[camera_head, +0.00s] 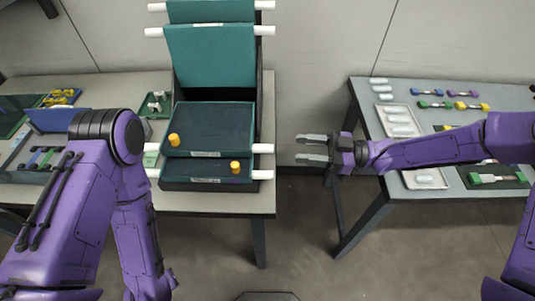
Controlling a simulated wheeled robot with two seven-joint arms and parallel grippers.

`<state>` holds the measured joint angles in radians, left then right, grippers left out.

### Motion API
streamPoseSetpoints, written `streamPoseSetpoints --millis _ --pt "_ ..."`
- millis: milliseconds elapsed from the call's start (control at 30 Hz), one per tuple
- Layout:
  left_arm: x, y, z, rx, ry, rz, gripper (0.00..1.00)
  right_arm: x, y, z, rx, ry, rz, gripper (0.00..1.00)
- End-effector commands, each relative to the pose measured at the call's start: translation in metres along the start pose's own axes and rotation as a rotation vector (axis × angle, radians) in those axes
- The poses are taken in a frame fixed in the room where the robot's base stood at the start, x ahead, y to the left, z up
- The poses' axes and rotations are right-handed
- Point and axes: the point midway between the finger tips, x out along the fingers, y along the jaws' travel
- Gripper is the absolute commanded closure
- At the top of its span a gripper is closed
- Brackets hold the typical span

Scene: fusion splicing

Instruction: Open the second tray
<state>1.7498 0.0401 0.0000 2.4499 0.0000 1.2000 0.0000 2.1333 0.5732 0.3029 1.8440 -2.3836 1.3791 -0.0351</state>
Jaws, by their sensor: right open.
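A dark tray stack (212,187) stands on the left table. Two teal trays are raised at its back: a large one (210,55) and one behind it (212,10), partly cut off by the top edge. Two trays lie low at the front: an upper one (213,125) with a yellow knob (173,140) at its left, and a lower one (205,170) mostly covered, with a yellow knob (235,167) at its right. White tabs (263,148) stick out at the sides. My right gripper (310,148) is open and empty, right of the stack, apart from it. My left gripper is out of view.
My left arm covers part of the left table, where blue and green holders (58,118) and a small green tray (157,104) stand. The right table (440,90) carries white pieces and coloured parts. A floor gap separates the tables.

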Motion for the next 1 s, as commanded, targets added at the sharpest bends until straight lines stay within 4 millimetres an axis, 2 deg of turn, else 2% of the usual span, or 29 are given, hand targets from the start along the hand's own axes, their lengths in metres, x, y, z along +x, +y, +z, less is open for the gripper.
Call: streamPoseSetpoints --millis 100,167,267,500,633,800,1000 --pt "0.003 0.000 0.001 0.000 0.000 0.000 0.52 -0.006 -0.001 -0.004 -0.093 -0.016 -0.069 0.52" --pt "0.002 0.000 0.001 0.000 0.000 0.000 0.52 -0.003 -0.002 -0.006 -0.107 -0.021 -0.084 0.52" --pt "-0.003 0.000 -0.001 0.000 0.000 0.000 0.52 0.013 -0.004 -0.006 -0.107 -0.021 -0.088 0.52" --pt "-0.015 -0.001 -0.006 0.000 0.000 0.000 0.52 0.067 -0.009 -0.005 -0.105 -0.021 -0.086 0.52" --pt "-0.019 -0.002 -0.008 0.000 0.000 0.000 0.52 0.087 -0.010 -0.004 -0.104 -0.022 -0.084 0.52" --pt "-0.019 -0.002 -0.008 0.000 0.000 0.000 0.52 0.097 -0.011 -0.002 -0.106 -0.023 -0.083 0.52" --pt "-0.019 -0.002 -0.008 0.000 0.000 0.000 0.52 0.097 -0.011 -0.002 -0.105 -0.023 -0.083 0.52"
